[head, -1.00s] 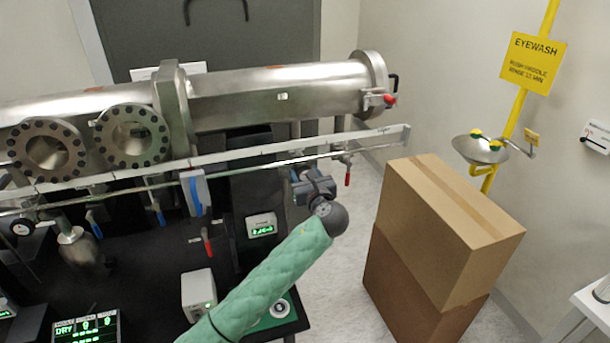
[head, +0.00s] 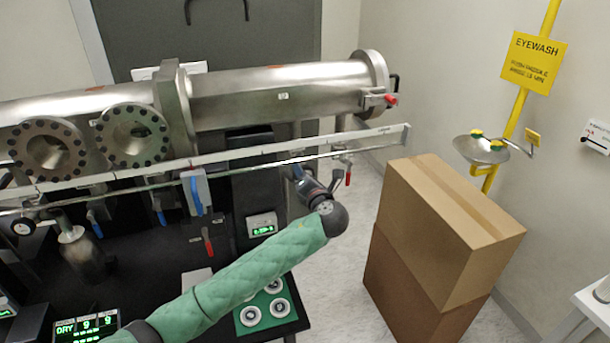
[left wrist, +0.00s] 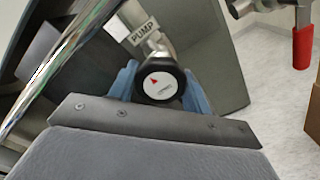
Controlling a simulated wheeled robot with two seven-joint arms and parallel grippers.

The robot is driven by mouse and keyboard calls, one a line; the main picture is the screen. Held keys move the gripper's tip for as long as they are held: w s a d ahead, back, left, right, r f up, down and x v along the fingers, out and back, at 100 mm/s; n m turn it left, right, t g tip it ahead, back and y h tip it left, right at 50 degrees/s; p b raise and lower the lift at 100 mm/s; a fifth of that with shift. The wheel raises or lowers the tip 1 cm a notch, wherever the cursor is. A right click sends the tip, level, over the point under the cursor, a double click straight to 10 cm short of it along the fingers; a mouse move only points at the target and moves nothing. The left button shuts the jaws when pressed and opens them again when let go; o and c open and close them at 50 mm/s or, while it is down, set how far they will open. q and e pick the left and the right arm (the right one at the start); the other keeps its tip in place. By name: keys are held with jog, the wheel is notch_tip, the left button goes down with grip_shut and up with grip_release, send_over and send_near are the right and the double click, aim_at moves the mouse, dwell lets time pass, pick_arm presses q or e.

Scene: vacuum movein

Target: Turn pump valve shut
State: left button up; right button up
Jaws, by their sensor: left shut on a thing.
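The pump valve (left wrist: 161,80) is a round black knob with a white face and a small red pointer. In the left wrist view it sits on a metal pipe under a label reading PUMP (left wrist: 145,31). My left gripper (left wrist: 159,88) has its blue fingers on both sides of the knob, shut on it. In the head view my left gripper (head: 302,176) is below the long steel tube, near its right end; the knob is hidden there behind the gripper. The red pointer leans toward the upper left in the wrist view. My right gripper is not in view.
The steel tube (head: 280,92) and a long label rail (head: 250,153) run above the gripper. A red-handled valve (head: 348,178) hangs close on the right; it also shows in the wrist view (left wrist: 302,47). Stacked cardboard boxes (head: 450,225) stand right on the floor.

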pick_arm(q)
jog(key=shift+f+m, duration=0.2)
jog(key=shift+m, duration=0.4)
jog(key=o, duration=1)
jog(key=shift+r, duration=0.1)
jog(key=shift+c, duration=0.2)
